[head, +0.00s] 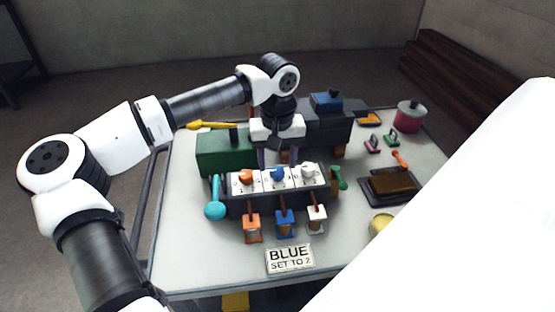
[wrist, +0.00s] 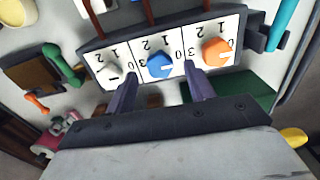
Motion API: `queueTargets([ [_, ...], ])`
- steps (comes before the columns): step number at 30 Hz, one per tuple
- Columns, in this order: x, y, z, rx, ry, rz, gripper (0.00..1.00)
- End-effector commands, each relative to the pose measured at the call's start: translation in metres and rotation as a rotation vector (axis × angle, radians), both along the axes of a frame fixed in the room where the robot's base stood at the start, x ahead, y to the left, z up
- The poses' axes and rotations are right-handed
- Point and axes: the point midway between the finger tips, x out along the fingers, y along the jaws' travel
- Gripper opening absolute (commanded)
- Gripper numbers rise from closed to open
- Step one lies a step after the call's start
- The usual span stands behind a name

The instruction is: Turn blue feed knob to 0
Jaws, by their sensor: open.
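The blue feed knob (head: 277,173) is the middle of three knobs on the dark control box (head: 262,203). It also shows in the wrist view (wrist: 157,64), on a white dial plate marked with numbers. Its white line points right in that view, toward the side with the 0; the exact setting is hard to tell. My gripper (head: 278,160) is open, pointing down behind the knob in the head view. In the wrist view my gripper's fingertips (wrist: 160,75) lie either side of the blue dial, with the knob between them in the picture. I cannot see contact.
An orange knob (head: 246,177) and a white knob (head: 308,171) flank it closely. A cyan lever (head: 214,208) and a green handle (head: 338,178) stand at the box's ends. A sign (head: 290,258) reads "BLUE SET TO 2". The green block (head: 222,153) is behind.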

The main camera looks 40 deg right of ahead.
Motion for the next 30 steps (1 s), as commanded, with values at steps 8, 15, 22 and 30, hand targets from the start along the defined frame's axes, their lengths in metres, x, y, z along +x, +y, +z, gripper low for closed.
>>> queueTargets([
  [8, 0.000, 0.000, 0.067, -0.002, -0.003, -0.002, 0.54],
  [15, 0.000, -0.001, 0.107, -0.002, -0.001, -0.001, 0.54],
  [22, -0.001, 0.000, 0.118, 0.000, 0.000, -0.002, 0.54],
  [30, -0.001, 0.000, 0.117, 0.000, 0.000, -0.002, 0.54],
])
